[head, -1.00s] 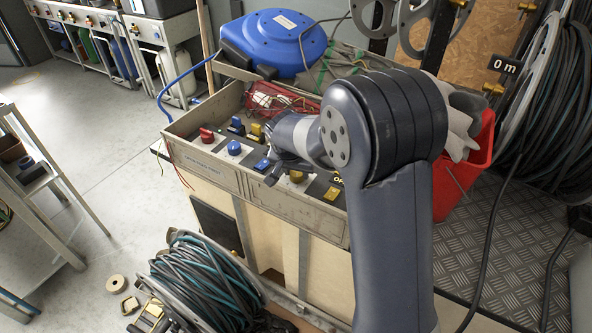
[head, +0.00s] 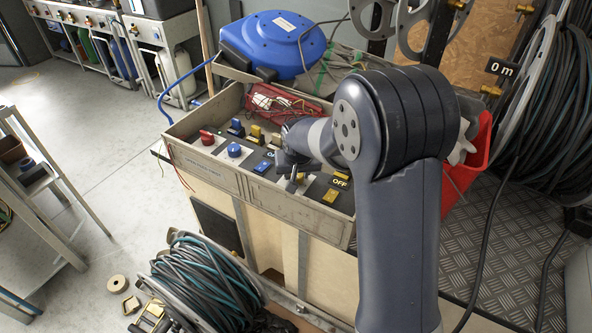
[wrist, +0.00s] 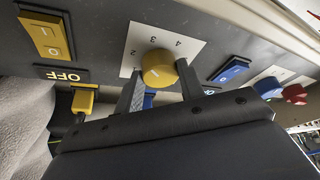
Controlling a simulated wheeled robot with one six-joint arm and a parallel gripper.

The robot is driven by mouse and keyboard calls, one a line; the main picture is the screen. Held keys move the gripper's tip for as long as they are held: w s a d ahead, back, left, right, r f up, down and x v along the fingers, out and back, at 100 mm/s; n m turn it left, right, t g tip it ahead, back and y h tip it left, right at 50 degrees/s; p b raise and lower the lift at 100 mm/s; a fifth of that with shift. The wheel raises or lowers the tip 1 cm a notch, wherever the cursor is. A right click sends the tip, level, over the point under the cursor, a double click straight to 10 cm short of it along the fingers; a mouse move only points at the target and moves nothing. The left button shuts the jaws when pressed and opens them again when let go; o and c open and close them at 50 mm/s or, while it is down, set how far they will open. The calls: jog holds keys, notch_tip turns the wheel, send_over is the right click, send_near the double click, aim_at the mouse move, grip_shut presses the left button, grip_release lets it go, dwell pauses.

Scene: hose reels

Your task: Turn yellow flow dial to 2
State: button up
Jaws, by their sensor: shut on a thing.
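The yellow flow dial (wrist: 158,68) is a round knob on a white plate (wrist: 188,47) with the digits 2, 3 and 4 showing around it in the wrist view. A pale line crosses the knob's face, but which digit it points to is hard to tell. My gripper (wrist: 160,84) has one finger on each side of the knob and is shut on it. In the head view my gripper (head: 289,172) is down at the control panel and hides most of the dial.
A yellow switch (wrist: 44,37), an OFF label and a yellow lever (wrist: 83,99) are left of the dial in the wrist view. A blue switch (wrist: 231,69), blue knob (wrist: 268,88) and red knob (wrist: 294,94) are to its right. The panel box has a raised metal rim (head: 300,207).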

jog(key=n+y, duration=0.1)
jog(key=n, duration=0.2)
jog(key=shift+d, duration=0.15)
jog(key=shift+d+n+g+y+b, duration=0.1)
jog(key=shift+n+g+y+b, duration=0.35)
jog(key=shift+n, duration=0.75)
jog(key=o, duration=1)
jog(key=v, duration=1)
jog(key=shift+d+r, duration=0.2)
jog(key=shift+r, duration=0.15)
jog(key=shift+s+f, duration=0.1)
